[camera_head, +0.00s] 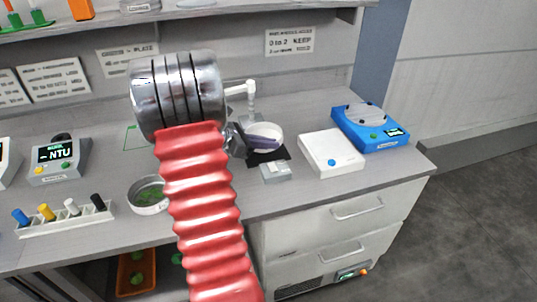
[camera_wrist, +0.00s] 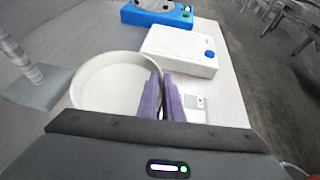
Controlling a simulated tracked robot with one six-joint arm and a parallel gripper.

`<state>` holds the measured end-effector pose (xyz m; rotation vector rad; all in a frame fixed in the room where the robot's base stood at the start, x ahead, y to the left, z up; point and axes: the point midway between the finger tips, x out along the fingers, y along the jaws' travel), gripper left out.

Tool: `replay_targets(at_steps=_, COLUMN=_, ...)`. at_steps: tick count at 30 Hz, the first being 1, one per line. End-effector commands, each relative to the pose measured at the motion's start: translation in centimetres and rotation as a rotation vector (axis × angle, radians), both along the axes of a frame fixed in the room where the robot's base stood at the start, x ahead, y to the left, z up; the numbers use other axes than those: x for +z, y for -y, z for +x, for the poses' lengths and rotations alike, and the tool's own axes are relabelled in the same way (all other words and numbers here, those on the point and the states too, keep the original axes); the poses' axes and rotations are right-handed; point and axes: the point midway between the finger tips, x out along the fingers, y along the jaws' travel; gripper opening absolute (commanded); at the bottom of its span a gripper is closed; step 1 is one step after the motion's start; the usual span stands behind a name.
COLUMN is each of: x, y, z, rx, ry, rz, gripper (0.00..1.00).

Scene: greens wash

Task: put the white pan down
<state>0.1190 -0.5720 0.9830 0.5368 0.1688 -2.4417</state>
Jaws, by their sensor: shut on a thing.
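The white pan (camera_wrist: 112,88) is a round, shallow, empty dish, large in the wrist view. My gripper (camera_wrist: 164,90) has purple fingers shut on the pan's near right wall.
A white box with a blue knob (camera_head: 331,153) and a blue scale (camera_head: 371,129) stand to the right. A white tap (camera_head: 250,96) stands behind. A bowl of greens (camera_head: 149,196) is at left.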

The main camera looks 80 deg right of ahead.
Motion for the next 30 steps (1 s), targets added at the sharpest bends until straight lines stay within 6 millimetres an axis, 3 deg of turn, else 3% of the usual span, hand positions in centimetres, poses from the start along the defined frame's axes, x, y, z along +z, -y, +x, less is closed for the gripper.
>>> replay_targets(at_steps=12, x=-0.8, y=0.0, z=0.0, rx=-0.001, ry=0.0, rz=0.0, gripper=0.0)
replay_targets(at_steps=21, x=-4.0, y=0.1, z=-0.1, rx=0.0, ry=-0.001, rz=0.001, gripper=0.0)
replay_targets(at_steps=29, x=-4.5, y=0.0, z=-0.1, rx=-0.002, ry=0.001, rz=0.002, gripper=0.0)
replay_targets(at_steps=30, x=-4.6, y=0.0, z=-0.1, rx=-0.002, ry=0.001, rz=0.002, gripper=0.07)
